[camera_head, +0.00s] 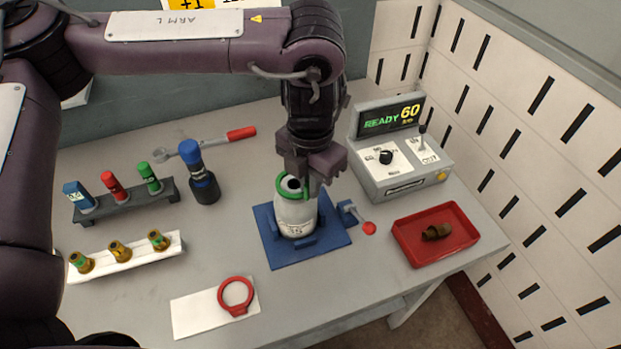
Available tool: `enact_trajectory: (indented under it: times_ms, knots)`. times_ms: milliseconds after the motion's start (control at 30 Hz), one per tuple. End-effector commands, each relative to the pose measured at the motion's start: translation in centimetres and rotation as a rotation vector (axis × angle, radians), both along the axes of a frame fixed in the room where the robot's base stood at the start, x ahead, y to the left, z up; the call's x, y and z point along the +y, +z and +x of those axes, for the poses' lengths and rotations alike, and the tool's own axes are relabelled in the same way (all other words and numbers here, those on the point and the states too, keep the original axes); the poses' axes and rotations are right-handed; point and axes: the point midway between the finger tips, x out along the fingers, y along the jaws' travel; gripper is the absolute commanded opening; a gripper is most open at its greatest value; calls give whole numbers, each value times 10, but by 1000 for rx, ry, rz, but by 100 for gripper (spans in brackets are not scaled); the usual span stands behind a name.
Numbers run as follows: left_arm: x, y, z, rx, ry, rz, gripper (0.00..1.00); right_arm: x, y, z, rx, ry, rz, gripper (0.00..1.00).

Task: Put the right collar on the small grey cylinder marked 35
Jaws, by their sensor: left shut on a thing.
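The small grey cylinder (296,215) stands upright in a blue clamp fixture (276,248) in the middle of the table. Its label is small and hard to read, but looks like 35. A green collar (281,183) is at the cylinder's top, around or just over its neck; I cannot tell how far down it sits. My left gripper (310,187) points down from above and is shut on the green collar at its right side, partly hiding it. A red collar (236,294) lies on a white plate (193,315) at the front. My right gripper is not in view.
A control box (402,150) reading READY 60 stands behind right. A red tray (466,237) holds a brown part. The fixture's red-knobbed lever (369,228) sticks out right. Racks (125,203) of coloured tools and brass parts, a blue-capped bottle (203,183) and a wrench (215,142) are left.

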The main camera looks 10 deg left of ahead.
Motion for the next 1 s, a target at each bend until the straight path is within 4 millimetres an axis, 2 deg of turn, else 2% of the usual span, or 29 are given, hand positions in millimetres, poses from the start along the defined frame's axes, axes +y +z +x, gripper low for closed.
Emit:
enact_trajectory:
  times_ms: [833,867,1000]
  knots:
    - [0,-22,0,0,0,0,0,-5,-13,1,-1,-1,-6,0]
    - [0,-22,0,-1,0,0,10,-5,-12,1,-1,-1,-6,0]
    - [0,-21,0,-1,0,0,28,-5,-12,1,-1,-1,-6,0]
